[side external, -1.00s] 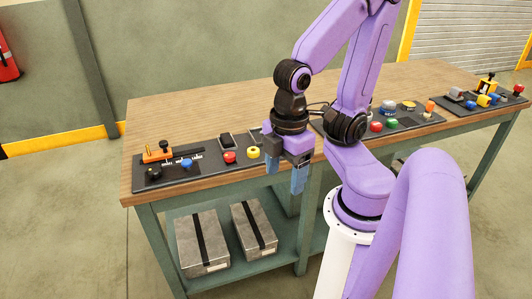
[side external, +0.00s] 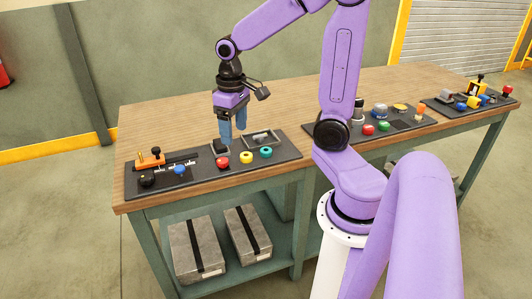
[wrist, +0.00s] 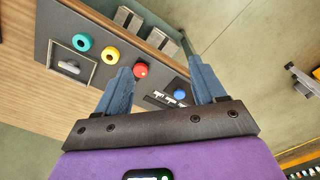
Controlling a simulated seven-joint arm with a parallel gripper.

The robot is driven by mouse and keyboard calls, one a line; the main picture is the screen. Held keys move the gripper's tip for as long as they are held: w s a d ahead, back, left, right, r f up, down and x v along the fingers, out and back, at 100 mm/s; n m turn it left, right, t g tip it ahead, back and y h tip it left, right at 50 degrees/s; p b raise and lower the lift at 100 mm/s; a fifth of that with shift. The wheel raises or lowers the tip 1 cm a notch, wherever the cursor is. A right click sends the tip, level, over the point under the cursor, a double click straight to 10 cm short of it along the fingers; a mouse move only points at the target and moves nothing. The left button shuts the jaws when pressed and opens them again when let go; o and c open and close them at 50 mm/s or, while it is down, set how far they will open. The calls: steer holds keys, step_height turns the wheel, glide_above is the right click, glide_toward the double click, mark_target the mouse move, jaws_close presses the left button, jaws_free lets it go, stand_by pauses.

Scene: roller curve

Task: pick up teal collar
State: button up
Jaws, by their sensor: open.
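The teal collar (side external: 266,152) is a small ring on the dark panel nearest the left end of the bench, just right of the yellow ring. In the wrist view the teal collar (wrist: 82,42) lies at the upper left, its centre hole showing. My gripper (side external: 232,130) is open and empty above the back of that panel, behind and left of the collar. In the wrist view my gripper (wrist: 165,82) has its two blue fingers spread, with the collar outside them to the left.
The yellow ring (side external: 246,157) and red knob (side external: 223,163) sit in a row with the collar. A metal-framed tray (side external: 260,138) lies behind them. A blue knob (side external: 180,169) and orange block (side external: 151,160) are further left. Bare wood (side external: 160,112) lies behind the panel.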

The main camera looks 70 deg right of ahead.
steer(key=w+d+m, duration=0.2)
steer(key=d+m, duration=0.4)
steer(key=d, duration=0.5)
steer(key=m, duration=0.4)
glide_above(266, 147)
steer(key=a, duration=0.1)
step_height(266, 147, down, 12)
steer(key=shift+s+a+f, duration=0.1)
steer(key=shift+f, duration=0.15)
steer(key=f, duration=0.3)
steer(key=shift+s+a+f+n, duration=0.2)
steer(key=shift+s+f+n, duration=0.1)
steer(key=shift+f, duration=0.85)
steer(key=c, duration=1.1)
